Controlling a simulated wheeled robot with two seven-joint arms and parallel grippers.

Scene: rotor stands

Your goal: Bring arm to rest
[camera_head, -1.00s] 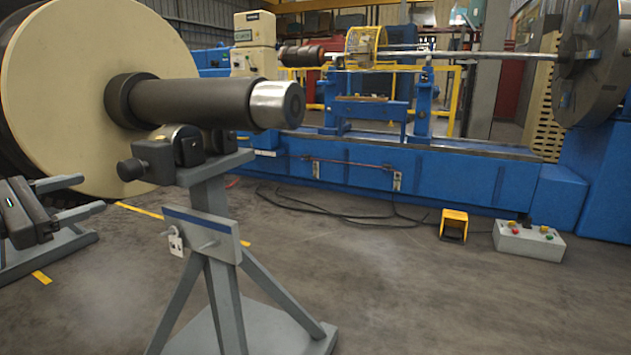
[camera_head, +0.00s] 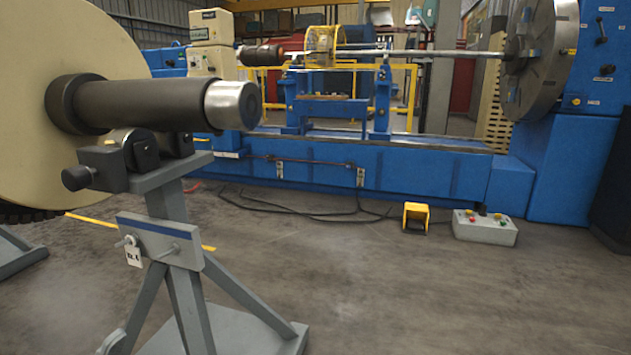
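Neither of my arms nor grippers shows in the head view. A grey rotor stand (camera_head: 180,290) stands at the left front. Its rollers (camera_head: 142,152) bear a dark shaft with a bright metal end (camera_head: 234,105). The shaft comes out of a large cream disc (camera_head: 45,125) at the left edge, which is partly cut off. A small white tag (camera_head: 133,251) hangs on the stand's plate.
A long blue lathe (camera_head: 390,170) with a big round faceplate (camera_head: 541,55) runs across the back. A yellow pedal box (camera_head: 416,216) and a grey control box (camera_head: 484,228) sit on the floor before it. Cables (camera_head: 310,212) lie nearby. The floor at front right is clear.

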